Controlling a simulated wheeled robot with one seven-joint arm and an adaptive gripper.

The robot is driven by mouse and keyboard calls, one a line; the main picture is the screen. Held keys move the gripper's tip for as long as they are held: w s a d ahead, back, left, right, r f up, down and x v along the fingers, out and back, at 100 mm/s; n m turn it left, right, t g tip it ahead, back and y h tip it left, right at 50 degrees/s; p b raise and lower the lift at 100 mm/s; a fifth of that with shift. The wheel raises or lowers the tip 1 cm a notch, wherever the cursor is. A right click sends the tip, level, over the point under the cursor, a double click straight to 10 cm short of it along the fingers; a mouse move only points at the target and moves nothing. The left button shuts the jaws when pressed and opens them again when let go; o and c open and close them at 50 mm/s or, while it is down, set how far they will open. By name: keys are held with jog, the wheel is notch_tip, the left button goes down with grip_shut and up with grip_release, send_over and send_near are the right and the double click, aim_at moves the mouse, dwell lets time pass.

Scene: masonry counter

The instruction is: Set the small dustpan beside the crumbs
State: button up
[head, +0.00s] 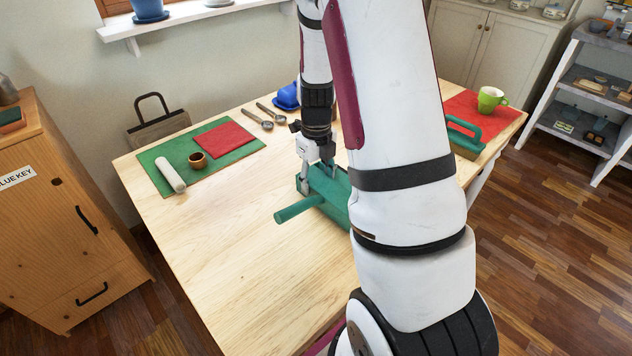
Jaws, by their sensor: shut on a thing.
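The small dustpan (298,209) is teal, with a round handle pointing to the lower left and a box-like pan partly hidden behind my arm. It is at the middle of the wooden table (230,262). My gripper (319,180) points down and is shut on the pan's wall at its far end. I cannot tell whether the dustpan touches the table or is held just above it. I see no crumbs; my arm covers part of the tabletop.
A green mat (158,179) holds a red cloth (224,138), a small brown cup (198,160) and a white roll (170,174). Metal scoops (258,119) and a blue dish (287,97) lie at the back. A green-handled tool (466,134) and green mug (490,98) are right. The front left table is clear.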

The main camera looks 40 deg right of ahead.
jog(key=shift+f, duration=0.55)
jog(key=shift+f, duration=0.1)
jog(key=o, duration=1.3)
